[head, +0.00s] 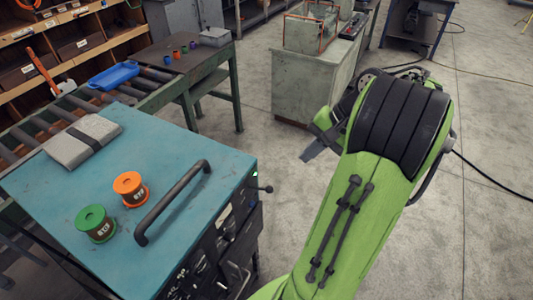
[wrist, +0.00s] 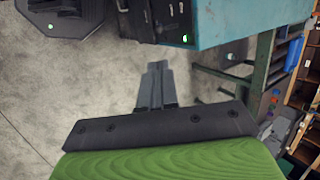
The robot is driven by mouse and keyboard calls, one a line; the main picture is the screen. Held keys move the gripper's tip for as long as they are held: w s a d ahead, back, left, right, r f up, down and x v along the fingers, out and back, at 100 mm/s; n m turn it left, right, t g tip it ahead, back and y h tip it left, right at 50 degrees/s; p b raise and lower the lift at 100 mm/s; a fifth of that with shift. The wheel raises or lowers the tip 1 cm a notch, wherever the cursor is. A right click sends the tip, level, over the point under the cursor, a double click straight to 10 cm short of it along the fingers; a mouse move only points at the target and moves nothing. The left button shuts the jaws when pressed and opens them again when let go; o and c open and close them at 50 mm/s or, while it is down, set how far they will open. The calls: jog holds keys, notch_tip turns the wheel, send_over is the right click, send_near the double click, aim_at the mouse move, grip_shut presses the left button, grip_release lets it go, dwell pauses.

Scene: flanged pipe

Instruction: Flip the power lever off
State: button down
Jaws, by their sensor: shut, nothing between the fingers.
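A small black lever with a round knob (head: 267,189) sticks out from the right edge of the teal-topped cabinet (head: 200,225) in the head view. It is likely the power lever; no label is readable. I cannot make it out clearly in the wrist view, where a lit green lamp (wrist: 186,38) shows on the dark panel by the teal cabinet edge. My gripper (head: 310,152) is beyond and to the right of the lever in the head view, apart from it. In the wrist view my gripper (wrist: 157,66) has its fingers together and empty, over bare floor.
A black handle bar (head: 172,202), an orange spool (head: 130,188), a green spool (head: 95,223) and a grey strapped case (head: 84,140) are on the cabinet top. A green-legged bench (head: 215,75) stands behind. A pale cabinet (head: 310,85) stands beyond my arm. Floor right of the teal cabinet is clear.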

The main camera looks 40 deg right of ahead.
jog(key=b, duration=0.7)
send_near(272, 188)
jog(key=x, duration=0.6)
jog(key=shift+w+a+f, duration=0.2)
jog(key=shift+w+f, duration=0.1)
jog(key=shift+f, duration=0.05)
jog(key=shift+s, duration=0.1)
